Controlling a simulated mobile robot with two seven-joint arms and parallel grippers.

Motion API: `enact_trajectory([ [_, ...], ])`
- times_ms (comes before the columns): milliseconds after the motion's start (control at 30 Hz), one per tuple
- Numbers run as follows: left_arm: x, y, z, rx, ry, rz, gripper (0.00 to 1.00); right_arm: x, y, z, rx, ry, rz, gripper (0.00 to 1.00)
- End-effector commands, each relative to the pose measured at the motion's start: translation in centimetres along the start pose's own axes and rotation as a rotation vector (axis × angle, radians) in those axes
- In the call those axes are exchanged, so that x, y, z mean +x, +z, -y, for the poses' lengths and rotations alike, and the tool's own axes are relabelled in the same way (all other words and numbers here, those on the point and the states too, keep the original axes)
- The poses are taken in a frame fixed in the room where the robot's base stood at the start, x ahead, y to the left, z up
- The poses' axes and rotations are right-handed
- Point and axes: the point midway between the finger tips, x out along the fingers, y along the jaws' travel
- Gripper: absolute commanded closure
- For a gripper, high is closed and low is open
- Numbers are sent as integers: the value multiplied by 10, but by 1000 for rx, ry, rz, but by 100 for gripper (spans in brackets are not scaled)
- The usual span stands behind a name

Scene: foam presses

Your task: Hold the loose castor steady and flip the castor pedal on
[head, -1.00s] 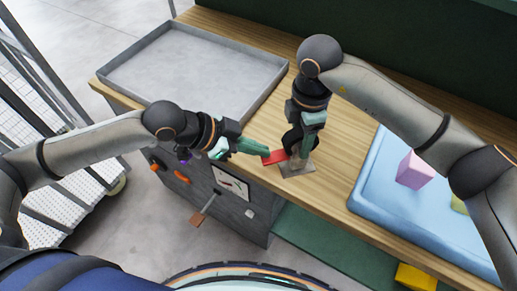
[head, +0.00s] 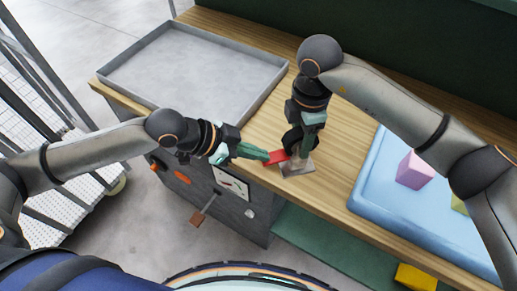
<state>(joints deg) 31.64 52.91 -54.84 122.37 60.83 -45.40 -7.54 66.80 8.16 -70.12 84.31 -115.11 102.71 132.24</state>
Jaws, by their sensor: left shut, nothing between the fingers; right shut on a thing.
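The loose castor stands on the wooden bench near its front edge, and its grey plate (head: 298,168) shows under my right gripper. Its red pedal (head: 277,158) sticks out to the left. My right gripper (head: 302,148) points down and is shut on the castor, hiding most of its body. My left gripper (head: 265,154) is shut and empty, with its fingertips at the outer end of the red pedal. I cannot tell whether they touch it.
A grey metal tray (head: 150,97) lies at the back left of the bench. A blue tray (head: 372,190) with a pink block (head: 414,171) lies to the right. A panel with a gauge (head: 231,183) and a lever (head: 203,211) is below the bench's front edge.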

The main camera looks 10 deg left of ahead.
Motion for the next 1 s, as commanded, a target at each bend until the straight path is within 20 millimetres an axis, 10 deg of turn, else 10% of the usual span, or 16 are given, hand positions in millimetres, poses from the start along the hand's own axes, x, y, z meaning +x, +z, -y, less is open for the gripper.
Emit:
enact_trajectory([
  [1000, 8, 15, 1, -1, -1, 5, 100, -1, 0, 0, 0, 2, 0, 100],
])
